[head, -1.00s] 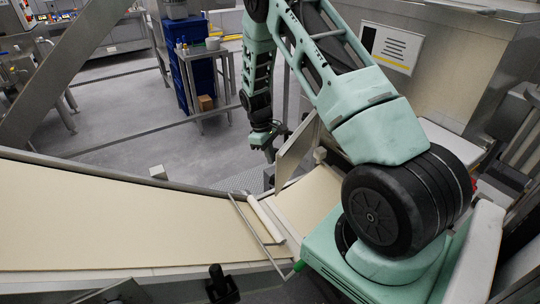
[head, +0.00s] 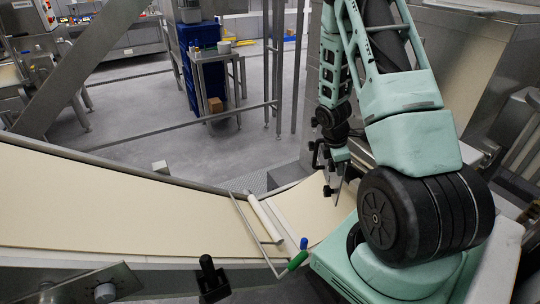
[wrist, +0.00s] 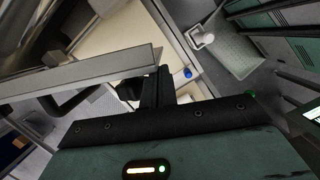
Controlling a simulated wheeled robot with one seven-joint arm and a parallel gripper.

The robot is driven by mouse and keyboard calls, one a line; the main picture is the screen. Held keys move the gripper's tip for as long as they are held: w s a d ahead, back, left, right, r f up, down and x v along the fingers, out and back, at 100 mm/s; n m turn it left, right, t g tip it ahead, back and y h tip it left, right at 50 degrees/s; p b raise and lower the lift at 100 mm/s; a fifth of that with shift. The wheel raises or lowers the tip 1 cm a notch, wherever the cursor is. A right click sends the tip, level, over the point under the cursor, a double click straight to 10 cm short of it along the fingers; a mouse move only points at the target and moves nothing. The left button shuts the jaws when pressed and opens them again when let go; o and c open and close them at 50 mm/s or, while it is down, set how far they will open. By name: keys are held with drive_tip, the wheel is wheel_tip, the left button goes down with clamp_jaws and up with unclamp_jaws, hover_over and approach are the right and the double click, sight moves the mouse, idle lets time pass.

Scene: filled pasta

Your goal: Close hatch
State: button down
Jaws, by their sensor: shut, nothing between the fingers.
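My gripper (head: 328,190) hangs fingers-down over the pale sheet at the right end of the belt in the head view. Its shut fingers (wrist: 158,88) show in the wrist view, with nothing between them. A thin grey panel, which looks like the hatch (head: 341,187), stands nearly edge-on just right of the fingers in the head view; my arm hides much of it. In the wrist view a long grey metal edge (wrist: 80,80), probably the same panel, runs from the left up to the fingers. I cannot tell whether they touch.
The belt with a pale dough sheet (head: 90,210) curves across the left. A white roller (head: 264,218), a green handle (head: 298,261) and a blue knob (head: 303,243) lie near my base. A steel machine (head: 465,60) stands at right. Open floor (head: 230,130) lies beyond the belt.

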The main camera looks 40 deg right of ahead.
drive_tip(key=s+d+n, duration=0.2)
drive_tip(key=s+d, duration=0.1)
drive_tip(key=d, duration=0.2)
drive_tip(key=shift+s, duration=0.35)
drive_tip(key=shift+p, duration=0.3)
